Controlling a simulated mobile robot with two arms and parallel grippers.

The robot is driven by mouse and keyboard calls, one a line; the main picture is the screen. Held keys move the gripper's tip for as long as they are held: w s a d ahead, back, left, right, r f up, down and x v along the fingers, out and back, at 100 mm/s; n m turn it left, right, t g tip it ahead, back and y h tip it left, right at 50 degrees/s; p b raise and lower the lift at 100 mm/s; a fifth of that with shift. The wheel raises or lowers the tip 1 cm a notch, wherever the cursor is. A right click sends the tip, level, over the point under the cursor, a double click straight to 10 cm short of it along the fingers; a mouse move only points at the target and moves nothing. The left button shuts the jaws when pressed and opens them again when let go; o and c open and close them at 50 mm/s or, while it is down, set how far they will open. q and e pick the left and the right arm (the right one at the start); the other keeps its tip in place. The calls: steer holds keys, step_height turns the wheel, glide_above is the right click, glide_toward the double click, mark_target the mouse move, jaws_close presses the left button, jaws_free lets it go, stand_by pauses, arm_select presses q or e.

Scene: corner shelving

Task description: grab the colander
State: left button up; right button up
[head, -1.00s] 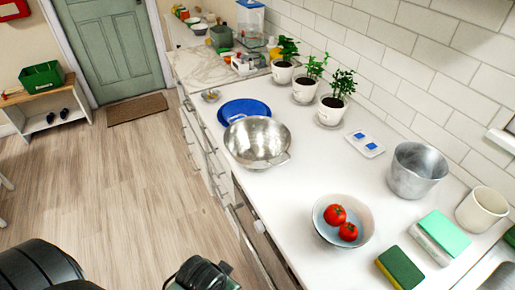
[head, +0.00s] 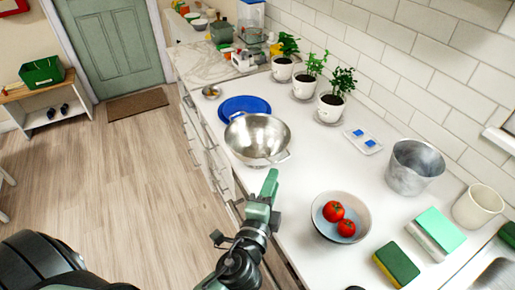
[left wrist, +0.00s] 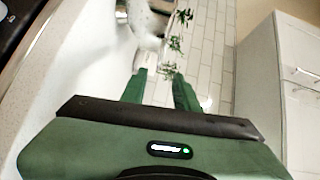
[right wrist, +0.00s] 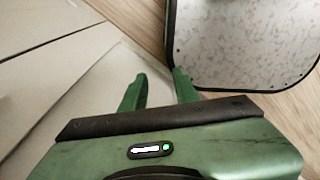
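The colander (head: 258,138) is a shiny metal bowl with handles, upright on the white counter. In the left wrist view it shows partly at the top (left wrist: 148,20), beyond the fingers. My left gripper (head: 269,185) is near the counter's front edge, just below the colander in the head view and apart from it. Its two fingers are spread and empty in the left wrist view (left wrist: 160,88). My right gripper (right wrist: 158,90) is open and empty, away from the colander.
A blue lid (head: 243,107) lies behind the colander. Potted plants (head: 333,102) line the tiled wall. A metal pot (head: 414,168) and sponge (head: 396,265) are to the right.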

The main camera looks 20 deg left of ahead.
mark_target(252, 161)
arm_select(q)
steer(key=w, duration=0.1)
steer(key=w+a+p, duration=0.1)
steer(key=w, duration=0.1)
steer(key=w+a+p, duration=0.1)
steer(key=w, duration=0.1)
steer(key=shift+w+f, duration=0.15)
steer(key=shift+w, duration=0.1)
steer(key=shift+w+a+f+p, duration=0.1)
steer(key=shift+w+f+p, duration=0.15)
steer(key=shift+w, duration=0.25)
steer(key=shift+s, duration=0.1)
jaws_close()
stand_by(0.7)
